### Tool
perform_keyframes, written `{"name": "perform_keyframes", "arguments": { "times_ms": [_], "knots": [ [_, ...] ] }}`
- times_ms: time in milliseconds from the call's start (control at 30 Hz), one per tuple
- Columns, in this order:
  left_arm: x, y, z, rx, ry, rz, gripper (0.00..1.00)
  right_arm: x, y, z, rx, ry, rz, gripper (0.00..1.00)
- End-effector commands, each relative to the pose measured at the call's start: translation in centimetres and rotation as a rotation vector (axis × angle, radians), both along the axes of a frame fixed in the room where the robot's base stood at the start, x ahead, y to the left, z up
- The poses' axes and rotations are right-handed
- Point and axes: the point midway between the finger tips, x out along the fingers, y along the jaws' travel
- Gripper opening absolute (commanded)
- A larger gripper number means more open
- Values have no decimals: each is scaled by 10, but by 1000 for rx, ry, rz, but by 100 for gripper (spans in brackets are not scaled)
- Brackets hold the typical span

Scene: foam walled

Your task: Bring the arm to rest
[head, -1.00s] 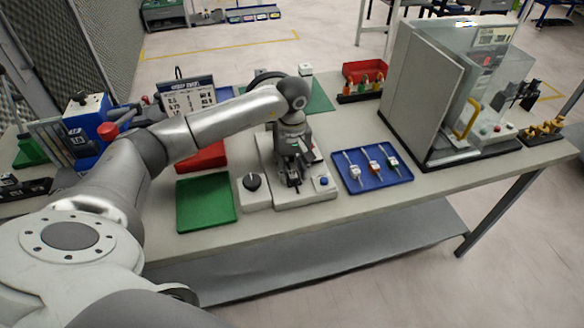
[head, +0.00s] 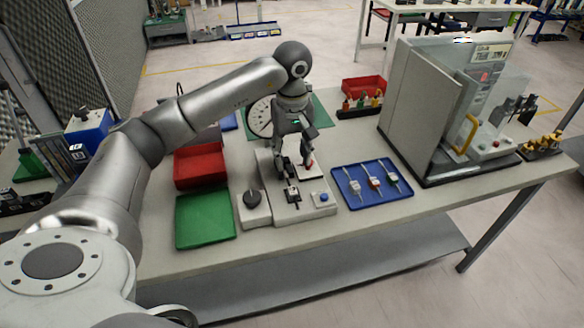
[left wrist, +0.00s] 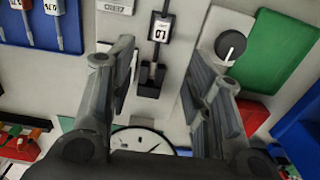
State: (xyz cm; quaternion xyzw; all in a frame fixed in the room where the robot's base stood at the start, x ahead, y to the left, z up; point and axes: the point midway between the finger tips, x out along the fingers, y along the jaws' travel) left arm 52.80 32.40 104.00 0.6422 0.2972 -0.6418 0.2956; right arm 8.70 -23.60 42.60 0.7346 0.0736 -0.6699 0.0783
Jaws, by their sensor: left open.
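My left gripper (head: 294,160) is open and points down above the light grey bench fixture (head: 300,214). In the left wrist view its two fingers (left wrist: 158,72) stand wide apart with nothing held between them. Below and between them is a black holder with a small white tag marked with digits (left wrist: 160,30); the black part also shows on the fixture in the head view (head: 292,194). My left arm reaches in from the left, bent at a high elbow. My right gripper is not in view.
Around the fixture are a black knob (head: 251,198), green mat (head: 205,219), red bin (head: 199,165), round dial (head: 259,118) and blue tray (head: 372,184) with several tagged tools. A glass-fronted cabinet (head: 422,110) stands to the right. The bench's front strip is clear.

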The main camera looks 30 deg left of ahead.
Motion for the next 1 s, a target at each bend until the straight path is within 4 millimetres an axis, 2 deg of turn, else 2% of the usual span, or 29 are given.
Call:
{"name": "perform_keyframes", "arguments": {
  "times_ms": [200,667,767,833,933,1000],
  "knots": [
    [0,0,13,-1,1,0,46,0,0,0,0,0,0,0],
    [0,-5,11,-13,-2,-2,46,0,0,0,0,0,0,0],
    [2,-28,2,-86,-17,-6,46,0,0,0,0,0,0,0],
    [2,-60,-8,-186,-33,-3,46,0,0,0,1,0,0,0],
    [-2,-123,-17,-396,-49,26,46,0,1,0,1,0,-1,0],
    [-8,-168,-16,-565,-44,67,46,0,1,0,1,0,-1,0]
  ]
}}
